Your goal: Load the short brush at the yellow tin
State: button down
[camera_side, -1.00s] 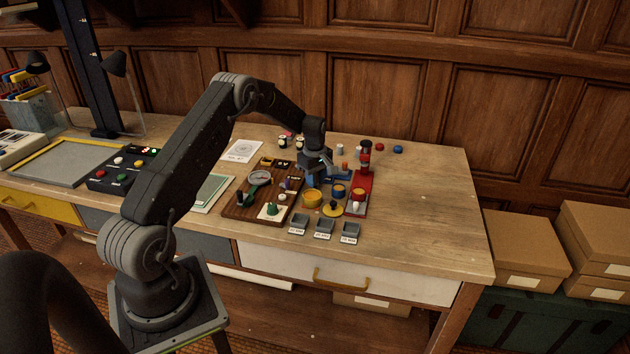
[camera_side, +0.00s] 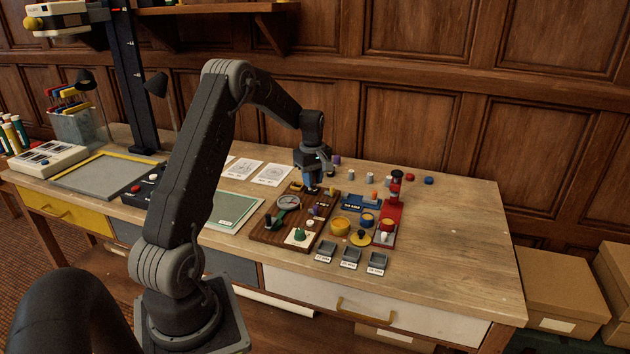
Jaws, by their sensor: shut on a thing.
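My gripper (camera_side: 313,187) points down above the back right part of a dark wooden board (camera_side: 262,232). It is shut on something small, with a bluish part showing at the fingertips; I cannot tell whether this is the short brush. A round yellow container (camera_side: 340,226), which looks like the yellow tin, stands to the right of the board, in front of a blue holder (camera_side: 352,204). My gripper is to the left of it and farther back, apart from it. A flat yellow dish with a dark knob (camera_side: 361,238) sits just in front of it.
A red stand (camera_side: 391,214) rises right of the yellow container. Several small grey trays (camera_side: 350,256) line the front edge. A round gauge (camera_side: 288,202) and small knobs sit on the board. The table's right part (camera_side: 460,240) is clear.

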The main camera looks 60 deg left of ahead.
send_over(340, 224)
jog(key=shift+f, duration=3.45)
jog(key=shift+f, duration=0.65)
notch_tip(340, 224, up, 7)
jog(key=shift+d+r, duration=0.1)
dwell(0.5)
